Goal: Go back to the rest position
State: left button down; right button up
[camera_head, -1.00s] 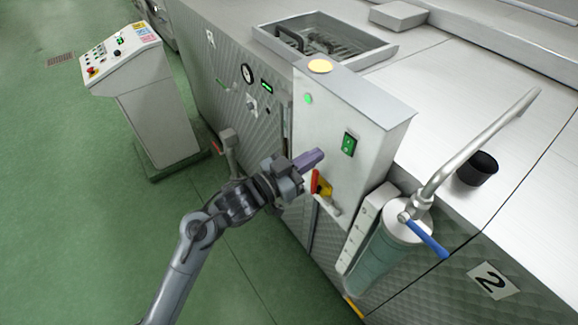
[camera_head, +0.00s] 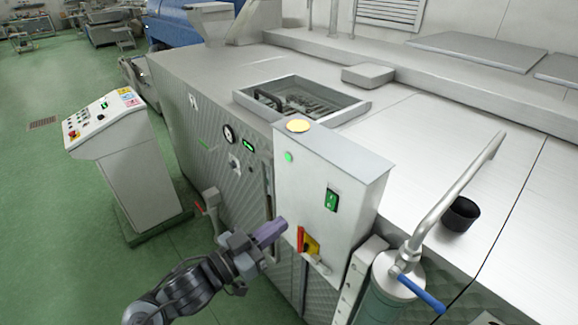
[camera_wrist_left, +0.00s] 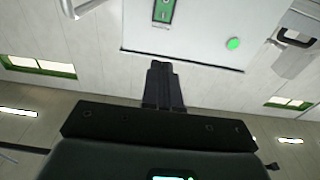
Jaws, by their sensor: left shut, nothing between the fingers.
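My left gripper (camera_head: 270,232) is shut and empty. It is in front of the grey control box (camera_head: 330,170), close to the left of its red and yellow switch (camera_head: 308,242). I cannot tell whether it touches anything. In the left wrist view the shut fingers (camera_wrist_left: 163,84) point toward the lower edge of a pale panel with a green switch (camera_wrist_left: 164,12) and a round green light (camera_wrist_left: 233,44). My left arm comes in from the bottom left of the head view. My right gripper is not in view.
A control console (camera_head: 122,160) stands at the left on the green floor. A steel machine with an open hatch (camera_head: 300,100) fills the middle and right. A clear cylinder with a blue-handled valve (camera_head: 420,293) and a black cup (camera_head: 461,214) are at the right. Green floor is free at the left.

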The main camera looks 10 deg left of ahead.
pick_arm(q)
jog(key=s+a+f+n+g+y+p, duration=0.25)
jog(key=s+f+n+y+p, duration=0.35)
jog(key=s+f+p, duration=0.5)
jog(key=s+a+f+g+y, duration=0.3)
jog(key=s+a, duration=0.3)
jog(key=s, duration=0.2)
jog(key=s+a+f+g+y, duration=0.3)
jog(key=s+a, duration=0.3)
jog(key=s, duration=0.3)
jog(key=shift+n+g+y, duration=0.3)
jog(key=shift+g+y, duration=0.1)
jog(key=shift+g, duration=0.45)
jog(key=shift+d, duration=0.1)
